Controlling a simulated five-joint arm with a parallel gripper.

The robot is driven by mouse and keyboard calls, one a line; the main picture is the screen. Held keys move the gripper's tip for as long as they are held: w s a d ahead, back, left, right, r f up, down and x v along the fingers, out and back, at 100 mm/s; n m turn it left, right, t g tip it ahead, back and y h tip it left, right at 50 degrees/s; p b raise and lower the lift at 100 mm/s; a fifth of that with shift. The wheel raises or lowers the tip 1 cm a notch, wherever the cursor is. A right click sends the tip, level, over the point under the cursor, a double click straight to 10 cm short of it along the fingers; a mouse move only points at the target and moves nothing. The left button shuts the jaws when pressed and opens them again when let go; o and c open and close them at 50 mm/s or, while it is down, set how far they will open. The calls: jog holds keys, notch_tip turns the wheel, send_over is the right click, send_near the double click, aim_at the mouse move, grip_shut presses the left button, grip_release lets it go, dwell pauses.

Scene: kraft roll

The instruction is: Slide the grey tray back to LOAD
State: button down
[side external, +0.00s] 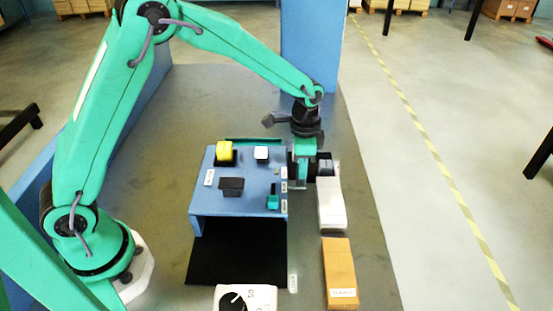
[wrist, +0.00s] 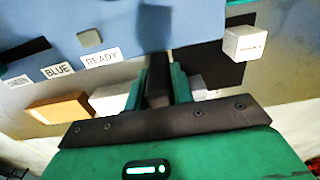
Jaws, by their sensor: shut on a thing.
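My gripper (wrist: 158,88) is shut on a narrow dark piece (wrist: 157,72), which stands between its two teal fingers in the wrist view. In the side view my gripper (side external: 305,172) is low at the right edge of the blue stand (side external: 240,205), and the arm hides most of what it holds. I cannot tell whether the dark piece belongs to the grey tray. A long light grey body (side external: 331,208) lies just right of the stand, close to the gripper.
Yellow (side external: 225,151), white (side external: 261,153) and dark (side external: 231,186) pieces and a small teal part (side external: 272,202) are on the stand. A black area (side external: 235,262) lies at its front. An orange-brown box (side external: 340,272) and a white dial unit (side external: 245,298) are nearer the camera.

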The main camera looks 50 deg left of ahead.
jog(key=s+d, duration=1.6)
jog(key=shift+s+d, duration=0.3)
jog(key=c, duration=1.2)
grip_release()
notch_tip(320, 180, up, 8)
jog(key=shift+a, duration=0.1)
